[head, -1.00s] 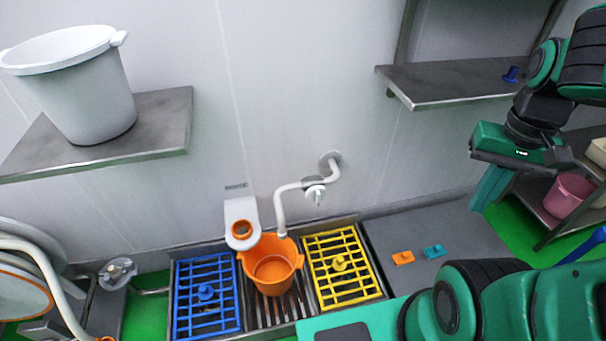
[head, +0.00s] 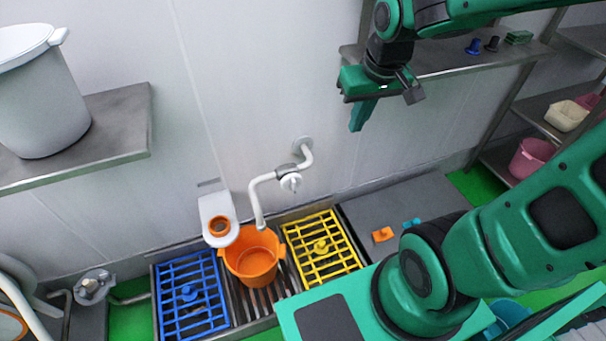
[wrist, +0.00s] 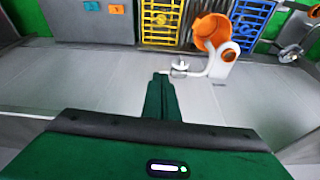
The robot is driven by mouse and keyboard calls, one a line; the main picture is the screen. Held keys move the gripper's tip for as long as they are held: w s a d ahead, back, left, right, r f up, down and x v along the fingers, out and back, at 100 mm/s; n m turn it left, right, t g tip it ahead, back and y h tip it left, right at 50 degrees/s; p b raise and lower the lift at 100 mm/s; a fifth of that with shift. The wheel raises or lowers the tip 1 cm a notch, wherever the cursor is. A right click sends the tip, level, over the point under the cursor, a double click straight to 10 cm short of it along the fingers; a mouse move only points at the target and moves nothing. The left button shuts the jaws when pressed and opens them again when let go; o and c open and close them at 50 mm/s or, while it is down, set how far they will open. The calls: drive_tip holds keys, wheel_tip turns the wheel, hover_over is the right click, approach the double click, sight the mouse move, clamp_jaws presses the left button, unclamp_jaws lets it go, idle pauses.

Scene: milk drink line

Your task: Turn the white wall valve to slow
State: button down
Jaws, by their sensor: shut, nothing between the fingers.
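The white wall valve (head: 290,182) sits on a white bent pipe (head: 262,184) that comes out of the wall above the drain. It also shows in the wrist view (wrist: 180,66), just beyond my fingertips and a little to the right. My gripper (head: 356,128) is shut and empty, up and to the right of the valve in the head view, with its fingers pointing down. In the wrist view my shut green fingers (wrist: 160,76) point toward the valve, apart from it as far as I can tell. The valve's setting marks are too small to read.
An orange bucket (head: 252,257) stands under the spout between a blue grate (head: 190,300) and a yellow grate (head: 321,247). A white dispenser with an orange ring (head: 217,210) is left of the pipe. A shelf (head: 450,66) is behind my arm. Wall right of the valve is clear.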

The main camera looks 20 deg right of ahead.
drive_tip(key=w+a+f+n, duration=0.1)
drive_tip(key=w+a+f, duration=0.2)
drive_tip(key=w, duration=0.2)
drive_tip(key=g+y, duration=0.3)
drive_tip(key=y, duration=0.2)
approach(293, 184)
drive_tip(key=w+d+r, duration=0.1)
drive_tip(key=d+r, duration=0.1)
drive_tip(key=d, duration=0.1)
drive_tip(key=x, duration=0.9)
drive_tip(key=shift+f, duration=0.35)
drive_tip(key=shift+d, duration=0.15)
